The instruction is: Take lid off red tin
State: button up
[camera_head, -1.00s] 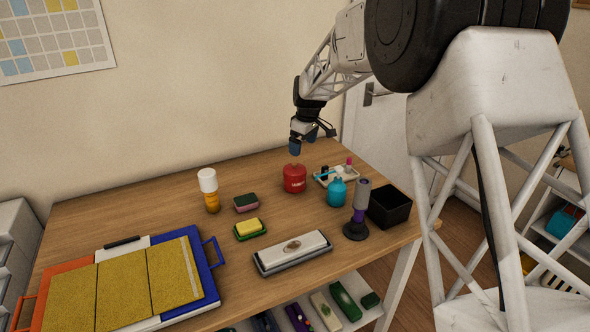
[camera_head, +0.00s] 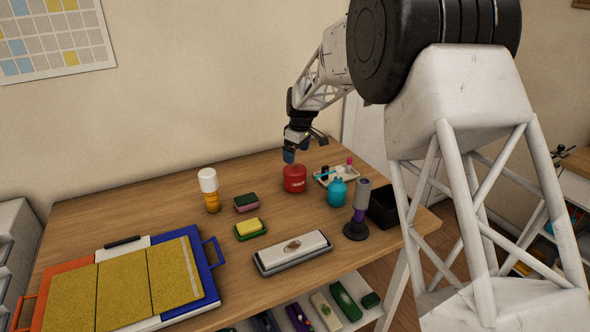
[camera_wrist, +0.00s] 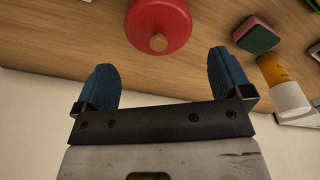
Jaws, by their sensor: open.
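The red tin (camera_head: 295,184) stands upright on the table, with its red lid (camera_head: 294,170) on top. In the wrist view the red lid (camera_wrist: 158,18) shows from above with a tan wooden knob (camera_wrist: 158,43) at its middle. My gripper (camera_head: 290,155) is just above the tin in the head view. In the wrist view my gripper (camera_wrist: 163,80) is open, its two blue fingertips spread apart with nothing between them. The knob lies a little beyond the fingertips, roughly midway between them. The knob is hard to make out in the head view.
Left are sponges (camera_head: 247,203) and a white-capped orange bottle (camera_head: 210,190).

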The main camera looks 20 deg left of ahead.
aim_at(295, 164)
dwell(0.3)
jog(key=shift+w+a+f, duration=0.1)
jog(key=shift+a+f, duration=0.05)
jog(key=shift+f, duration=1.2)
jog(key=shift+w+a+f, duration=0.1)
jog(key=shift+a+f, duration=0.05)
jog(key=shift+f, duration=1.15)
jog(key=shift+s, duration=0.1)
jog(key=c, duration=1.1)
jog(key=shift+c, duration=0.4)
jog(key=shift+f, duration=0.1)
